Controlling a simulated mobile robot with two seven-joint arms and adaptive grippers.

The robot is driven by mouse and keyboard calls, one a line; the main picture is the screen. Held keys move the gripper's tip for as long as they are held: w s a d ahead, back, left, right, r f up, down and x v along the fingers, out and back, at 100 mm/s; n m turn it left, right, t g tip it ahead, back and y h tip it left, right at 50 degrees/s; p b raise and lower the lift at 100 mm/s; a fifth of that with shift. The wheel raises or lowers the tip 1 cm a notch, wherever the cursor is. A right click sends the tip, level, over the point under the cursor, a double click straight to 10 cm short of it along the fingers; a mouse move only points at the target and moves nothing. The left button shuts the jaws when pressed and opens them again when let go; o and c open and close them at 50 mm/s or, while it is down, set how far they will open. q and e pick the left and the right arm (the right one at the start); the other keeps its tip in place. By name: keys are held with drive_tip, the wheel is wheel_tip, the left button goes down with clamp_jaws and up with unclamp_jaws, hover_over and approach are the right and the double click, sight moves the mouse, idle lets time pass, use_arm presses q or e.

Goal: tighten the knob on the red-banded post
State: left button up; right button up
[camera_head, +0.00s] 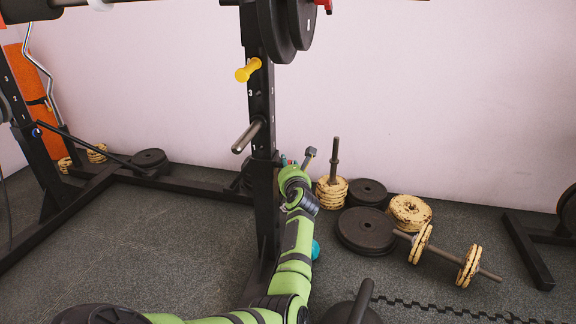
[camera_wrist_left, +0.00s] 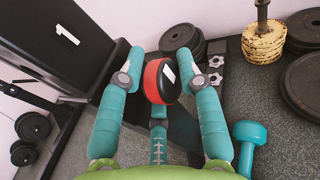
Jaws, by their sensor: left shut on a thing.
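The knob (camera_wrist_left: 160,81) is a black disc with a red band and a white mark on its face, seen in the left wrist view. It sits beside a black post (camera_wrist_left: 62,44) marked with a white 1; the same upright post also shows in the head view (camera_head: 262,105). My left gripper (camera_wrist_left: 160,83) has its teal fingers on both sides of the knob and is shut on it. In the head view my left gripper (camera_head: 288,161) is low at the post's right side, and the knob cannot be made out there. My right gripper is not in view.
A steel peg (camera_head: 246,137) and a yellow pin (camera_head: 248,69) stick out of the post above my gripper. Stacked black plates (camera_head: 366,231), cream plates (camera_head: 331,192) and a dumbbell (camera_head: 440,256) lie to the right. A teal dumbbell (camera_wrist_left: 249,133) is on the floor nearby.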

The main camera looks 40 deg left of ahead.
use_arm(q)
drive_tip(key=o, duration=1.1)
drive_tip(key=shift+w+d+r, duration=0.1)
drive_tip(key=shift+w+r, duration=0.1)
drive_tip(key=shift+r, duration=0.25)
drive_tip(key=shift+f, duration=0.1)
drive_tip(key=shift+s+f, duration=0.1)
drive_tip(key=shift+s+d, duration=0.15)
drive_tip(key=shift+d, duration=0.1)
drive_tip(key=shift+v, duration=3.5)
